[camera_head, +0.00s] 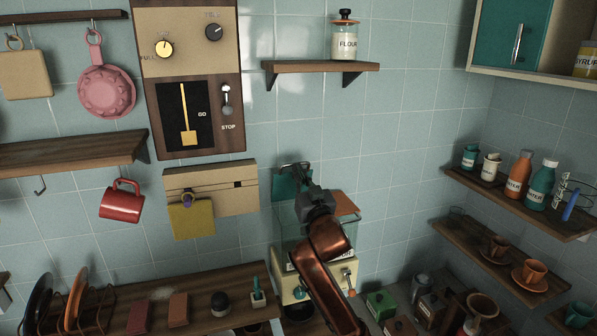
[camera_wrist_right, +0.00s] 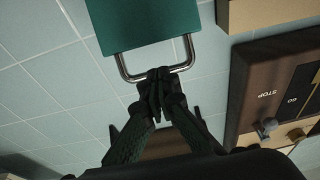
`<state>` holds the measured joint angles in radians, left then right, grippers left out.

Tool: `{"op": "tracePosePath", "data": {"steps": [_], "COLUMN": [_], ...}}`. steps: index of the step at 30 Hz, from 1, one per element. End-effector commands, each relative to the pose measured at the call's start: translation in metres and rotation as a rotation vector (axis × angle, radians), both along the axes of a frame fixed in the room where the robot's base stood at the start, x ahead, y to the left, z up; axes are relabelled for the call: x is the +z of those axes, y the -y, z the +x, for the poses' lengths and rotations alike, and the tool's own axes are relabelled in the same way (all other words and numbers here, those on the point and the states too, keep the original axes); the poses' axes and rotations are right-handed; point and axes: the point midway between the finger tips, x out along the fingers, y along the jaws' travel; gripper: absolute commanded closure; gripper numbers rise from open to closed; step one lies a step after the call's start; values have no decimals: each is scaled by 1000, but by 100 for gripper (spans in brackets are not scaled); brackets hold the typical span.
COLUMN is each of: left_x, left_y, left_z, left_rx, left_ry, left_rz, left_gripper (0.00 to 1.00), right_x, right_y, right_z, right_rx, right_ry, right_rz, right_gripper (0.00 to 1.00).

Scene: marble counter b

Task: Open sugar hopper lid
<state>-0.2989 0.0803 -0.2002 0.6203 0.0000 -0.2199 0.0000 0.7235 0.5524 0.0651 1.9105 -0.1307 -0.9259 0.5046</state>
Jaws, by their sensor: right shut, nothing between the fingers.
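A dispenser with a cream base (camera_head: 291,289) and clear hoppers stands against the tiled wall in the head view. A teal lid (camera_head: 284,188) is at its top left, and an orange lid (camera_head: 345,203) is at its top right. The hopper labels are mostly hidden by my arm. My right gripper (camera_head: 297,172) is at the teal lid, shut and empty. In the wrist view, the teal lid (camera_wrist_right: 140,22) has a metal loop handle (camera_wrist_right: 126,70). The shut fingertips (camera_wrist_right: 160,78) overlap the handle's bar; contact is unclear. My left gripper is out of view.
A control panel (camera_head: 196,75) and a cream box (camera_head: 235,190) are on the wall to the left. A flour jar (camera_head: 345,38) stands on a shelf (camera_head: 318,66) above. Shelves with bottles and cups (camera_head: 521,171) are at the right.

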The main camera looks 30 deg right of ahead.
Motion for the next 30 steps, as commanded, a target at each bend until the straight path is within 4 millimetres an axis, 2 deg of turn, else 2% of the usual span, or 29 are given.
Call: {"op": "tracePosePath", "data": {"steps": [8, 13, 18, 21, 25, 30], "left_x": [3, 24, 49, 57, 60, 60], "left_y": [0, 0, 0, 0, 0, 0], "left_z": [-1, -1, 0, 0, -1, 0], "left_rx": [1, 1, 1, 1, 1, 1], "left_ry": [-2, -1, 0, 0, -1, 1], "left_rz": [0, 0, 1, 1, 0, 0], "left_gripper": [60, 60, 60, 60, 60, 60], "right_x": [1, 11, 20, 26, 28, 29], "right_y": [0, 2, 5, 8, 12, 13], "right_z": [1, 7, 19, 35, 49, 54], "right_rx": [0, -1, -1, 0, -1, 0], "right_ry": [-5, -43, -95, -104, -104, -101], "right_rz": [1, 11, 24, 28, 26, 24], "right_gripper": [100, 100, 100, 100, 100, 100]}}
